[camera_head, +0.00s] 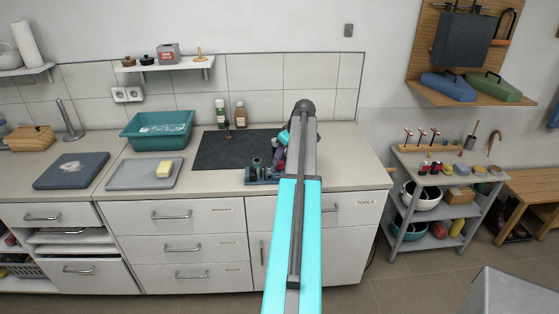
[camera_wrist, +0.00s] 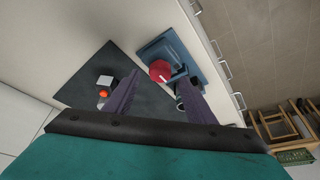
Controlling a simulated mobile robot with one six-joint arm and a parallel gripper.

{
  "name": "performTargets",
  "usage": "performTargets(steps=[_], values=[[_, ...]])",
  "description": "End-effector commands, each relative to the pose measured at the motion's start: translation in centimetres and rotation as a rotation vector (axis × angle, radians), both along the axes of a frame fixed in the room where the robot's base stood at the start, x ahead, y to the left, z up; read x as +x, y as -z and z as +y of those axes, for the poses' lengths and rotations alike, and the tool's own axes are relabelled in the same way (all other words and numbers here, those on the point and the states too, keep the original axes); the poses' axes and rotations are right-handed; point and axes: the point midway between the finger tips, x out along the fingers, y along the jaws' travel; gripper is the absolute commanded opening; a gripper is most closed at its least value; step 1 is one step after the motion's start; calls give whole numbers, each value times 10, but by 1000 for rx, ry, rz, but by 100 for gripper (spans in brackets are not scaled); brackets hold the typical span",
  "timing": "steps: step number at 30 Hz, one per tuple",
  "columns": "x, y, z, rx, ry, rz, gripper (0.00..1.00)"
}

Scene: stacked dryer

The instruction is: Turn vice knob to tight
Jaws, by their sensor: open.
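The vice (camera_wrist: 180,50) has a blue base and lies at the counter's front edge; in the head view its base (camera_head: 262,177) shows at the front edge of the dark mat, just left of my arm. Its red round knob (camera_wrist: 160,71) with a pale mark shows in the wrist view, near the tips of my fingers. My gripper (camera_wrist: 160,80) is open, with two purple fingers spread and nothing seen held. The knob appears between the fingertips in the picture; I cannot tell how far below them it is. In the head view my gripper (camera_head: 279,156) hovers by the vice, and the knob cannot be made out.
A dark mat (camera_head: 220,151) lies on the counter behind the vice, with a small grey block (camera_wrist: 105,81) and an orange piece on it. Two bottles (camera_head: 230,112) stand at the back. A teal basin (camera_head: 157,131) and a grey tray (camera_head: 130,177) are left.

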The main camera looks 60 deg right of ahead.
Motion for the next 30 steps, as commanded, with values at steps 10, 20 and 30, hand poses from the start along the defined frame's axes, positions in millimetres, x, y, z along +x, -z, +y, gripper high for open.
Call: performTargets(steps=[10, 20, 30], values=[[10, 25, -2, 0, 0, 0, 50], [12, 29, -2, -1, 0, 0, 50], [10, 29, 21, -1, -4, -1, 10]])
